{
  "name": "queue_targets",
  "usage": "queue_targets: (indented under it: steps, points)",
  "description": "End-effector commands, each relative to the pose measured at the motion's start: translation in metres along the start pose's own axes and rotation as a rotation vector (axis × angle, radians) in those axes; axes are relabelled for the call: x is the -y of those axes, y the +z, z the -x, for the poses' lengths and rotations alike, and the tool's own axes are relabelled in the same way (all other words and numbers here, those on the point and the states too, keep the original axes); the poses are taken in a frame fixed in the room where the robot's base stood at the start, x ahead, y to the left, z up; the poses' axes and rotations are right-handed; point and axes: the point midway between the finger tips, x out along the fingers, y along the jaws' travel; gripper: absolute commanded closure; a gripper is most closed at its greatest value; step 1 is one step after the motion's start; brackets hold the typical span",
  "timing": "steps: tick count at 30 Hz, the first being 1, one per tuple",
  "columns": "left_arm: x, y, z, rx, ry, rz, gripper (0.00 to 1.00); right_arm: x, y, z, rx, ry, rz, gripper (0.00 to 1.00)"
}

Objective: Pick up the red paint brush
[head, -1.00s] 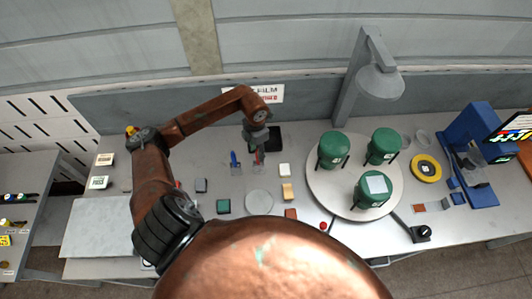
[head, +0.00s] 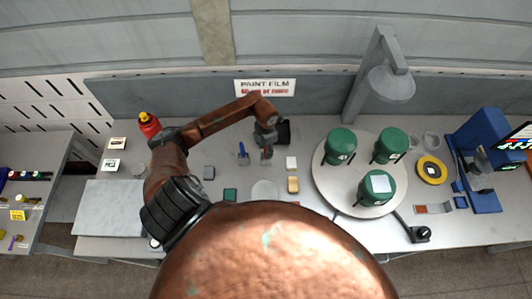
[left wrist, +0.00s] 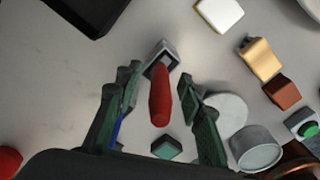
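The red paint brush (head: 266,153) stands upright in a small grey square holder (left wrist: 166,50) on the table, left of centre in the head view. In the left wrist view its red handle (left wrist: 160,98) points up towards the camera. My left gripper (head: 266,141) is over the brush. In the left wrist view the left gripper (left wrist: 161,76) is open, with one dark green finger on each side of the handle. Gaps show between the handle and both fingers. A blue brush (head: 242,154) stands just left of it. My right gripper is not in view.
A round turntable (head: 327,190) with green cans (head: 340,146) is to the right, under a grey lamp (head: 391,84). A black item (head: 283,132) lies behind the gripper. Small blocks (head: 292,163) and a pale disc (head: 264,190) lie nearby. A red bottle (head: 149,125) stands at left.

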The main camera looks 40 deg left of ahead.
Motion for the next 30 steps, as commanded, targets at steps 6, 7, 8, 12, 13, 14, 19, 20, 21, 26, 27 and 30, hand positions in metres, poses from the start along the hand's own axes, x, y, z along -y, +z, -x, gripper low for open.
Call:
queue_targets:
  steps: [6,7,8,12,13,14,19,20,21,26,27,30]
  points:
    - [0.0001,0.0002,0.0002,0.0,0.0,0.0,0.72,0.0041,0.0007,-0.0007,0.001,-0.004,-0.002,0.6]
    - [0.0001,0.0002,0.0003,0.001,0.0,0.0,0.74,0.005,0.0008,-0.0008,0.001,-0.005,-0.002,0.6]
    - [0.0001,0.0003,0.0003,0.001,0.0,0.0,0.76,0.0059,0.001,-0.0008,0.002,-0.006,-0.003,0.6]
    - [0.0001,0.0003,0.0005,0.001,0.0,0.0,0.86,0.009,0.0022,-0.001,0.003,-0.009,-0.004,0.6]
    - [0.0001,0.0003,0.0005,0.001,0.0,0.0,0.88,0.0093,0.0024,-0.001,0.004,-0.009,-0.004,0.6]
    - [0.0001,0.0003,0.0005,0.001,0.0,0.0,0.9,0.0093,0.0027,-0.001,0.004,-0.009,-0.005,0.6]
    - [0.0,0.0004,0.0006,0.001,0.0,0.0,1.0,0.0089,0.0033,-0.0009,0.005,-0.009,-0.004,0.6]
    - [0.0,0.0004,0.0006,0.001,0.0,0.0,1.0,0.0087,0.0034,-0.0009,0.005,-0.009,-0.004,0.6]
    - [0.0,0.0004,0.0006,0.001,0.0,0.0,1.0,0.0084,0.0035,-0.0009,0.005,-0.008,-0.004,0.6]
    - [0.0,0.0005,0.0007,0.001,0.0,0.0,1.0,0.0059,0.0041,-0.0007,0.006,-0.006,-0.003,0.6]
    - [0.0,0.0005,0.0008,0.001,0.0,0.0,1.0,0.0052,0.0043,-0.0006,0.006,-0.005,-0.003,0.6]
    - [-0.0003,0.0009,0.0033,0.002,0.001,0.0,1.0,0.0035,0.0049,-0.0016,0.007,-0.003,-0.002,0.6]
